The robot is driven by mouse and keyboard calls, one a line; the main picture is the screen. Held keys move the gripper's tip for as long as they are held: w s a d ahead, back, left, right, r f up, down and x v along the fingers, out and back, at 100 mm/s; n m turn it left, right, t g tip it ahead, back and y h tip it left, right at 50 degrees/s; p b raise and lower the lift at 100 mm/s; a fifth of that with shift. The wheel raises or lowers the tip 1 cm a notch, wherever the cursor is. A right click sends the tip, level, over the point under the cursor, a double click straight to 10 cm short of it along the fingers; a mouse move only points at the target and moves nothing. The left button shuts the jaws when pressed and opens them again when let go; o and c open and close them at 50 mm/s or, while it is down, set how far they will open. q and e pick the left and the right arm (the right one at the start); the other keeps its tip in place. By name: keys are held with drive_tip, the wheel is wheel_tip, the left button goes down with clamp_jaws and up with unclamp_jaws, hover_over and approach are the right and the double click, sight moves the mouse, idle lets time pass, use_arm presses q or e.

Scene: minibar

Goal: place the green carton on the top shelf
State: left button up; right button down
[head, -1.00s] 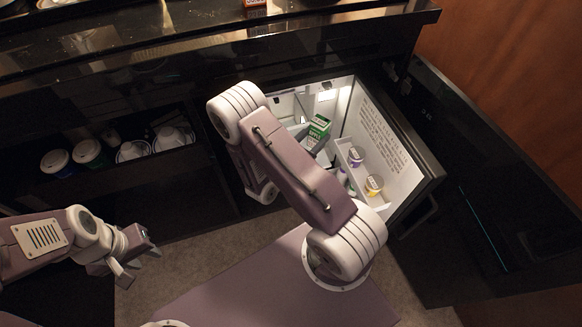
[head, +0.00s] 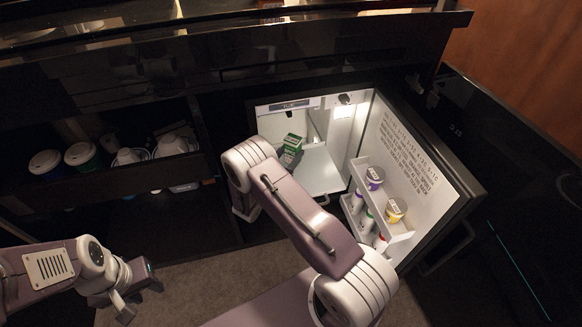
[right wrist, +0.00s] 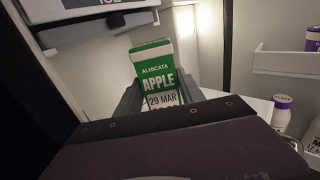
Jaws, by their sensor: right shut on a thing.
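In the right wrist view the carton (right wrist: 157,70) stands nearly upright, with the words "APPLE" and "29 MAR" facing me. My right gripper (right wrist: 158,97) is shut on it, one finger on each side. The carton's base is hidden, so I cannot tell whether it touches the shelf. In the head view my right arm hides the right gripper. My left gripper (head: 136,287) is apart from the fridge at lower left, its fingers spread and empty.
The fridge door (head: 420,165) stands open to the right, its racks holding yoghurt cups (head: 395,210) and small bottles (head: 366,221). An ice compartment (right wrist: 85,8) hangs above the carton at left. Shelf space right of the carton is clear. Lidded cups (head: 80,154) stand in the left cabinet.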

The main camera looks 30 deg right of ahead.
wheel_tip(320, 180, down, 4)
drive_tip(key=b, duration=0.3)
drive_tip(key=shift+f, duration=0.1)
drive_tip(key=shift+r, duration=0.2)
drive_tip(key=shift+f, duration=0.15)
drive_tip(key=c, duration=0.7)
unclamp_jaws()
